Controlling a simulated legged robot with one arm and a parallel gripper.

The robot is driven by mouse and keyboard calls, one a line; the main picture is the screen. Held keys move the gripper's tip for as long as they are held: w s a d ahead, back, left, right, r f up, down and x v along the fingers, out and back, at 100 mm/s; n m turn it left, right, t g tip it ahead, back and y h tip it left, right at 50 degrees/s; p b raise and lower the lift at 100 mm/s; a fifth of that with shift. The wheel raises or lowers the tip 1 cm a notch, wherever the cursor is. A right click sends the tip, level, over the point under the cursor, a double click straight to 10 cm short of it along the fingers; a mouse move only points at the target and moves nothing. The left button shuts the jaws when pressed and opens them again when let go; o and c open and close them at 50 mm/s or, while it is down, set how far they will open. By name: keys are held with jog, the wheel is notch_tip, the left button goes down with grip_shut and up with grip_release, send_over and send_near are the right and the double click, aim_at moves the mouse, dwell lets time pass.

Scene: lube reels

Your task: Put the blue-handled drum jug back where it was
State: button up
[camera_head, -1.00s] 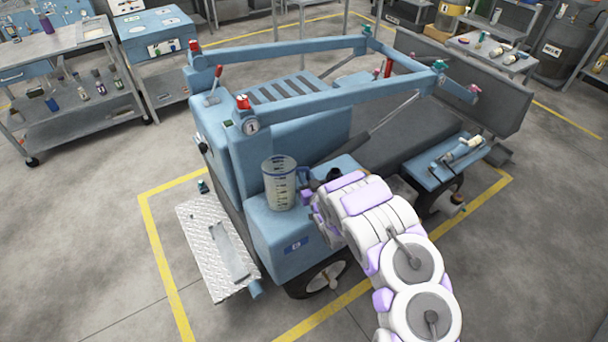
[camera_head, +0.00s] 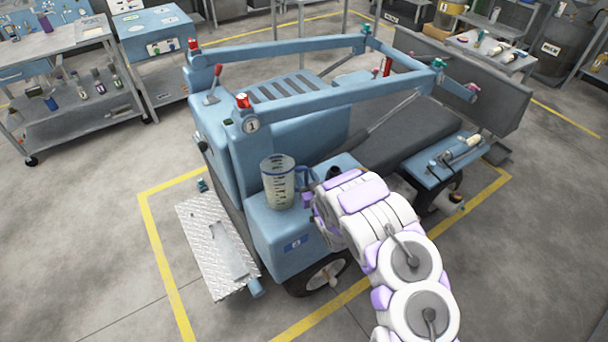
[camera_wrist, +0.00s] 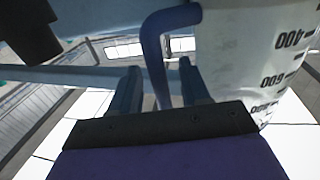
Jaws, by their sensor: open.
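The drum jug (camera_head: 279,184) is a clear cup with dark graduation marks and a blue handle. It stands upright on the front ledge of the blue machine (camera_head: 268,226). My gripper (camera_head: 306,180) is just right of the jug, at its handle side. In the wrist view the blue handle (camera_wrist: 152,45) shows beyond and between the two fingers of my gripper (camera_wrist: 158,80), and the jug's marked wall (camera_wrist: 285,60) fills the right side. The fingers are apart, with space between them and the handle. My wrist hides part of the handle in the head view.
A diamond-plate step (camera_head: 205,222) juts out at the machine's left. Blue rails (camera_head: 330,92) run above the machine. A side shelf (camera_head: 450,160) holding fittings is at the right. Carts with bottles (camera_head: 70,100) stand back left. The floor inside the yellow lines is clear at the front left.

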jog(key=v, duration=1)
jog(key=w+d+r+m+g+h, duration=0.25)
jog(key=d+r+h, duration=0.35)
jog(key=d, duration=0.3)
jog(key=s+d+r+m+g+h, duration=0.2)
jog(key=s+d+r+g+h, duration=0.1)
jog(key=s+d+r+g, duration=0.4)
jog(key=s+a+r+g, duration=0.1)
jog(key=s+r+g, duration=0.2)
jog(key=s, duration=1)
jog(key=s+a+r+g+y, duration=0.1)
jog(key=s+r, duration=0.5)
jog(key=s, duration=0.8)
jog(key=s+a+r+g+y, duration=0.1)
jog(key=s+a+r+g, duration=0.2)
jog(key=s, duration=1)
jog(key=shift+r+g+p, duration=0.45)
jog(key=shift+r+g, duration=0.45)
jog(key=shift+g, duration=0.05)
jog(key=shift+s, duration=0.15)
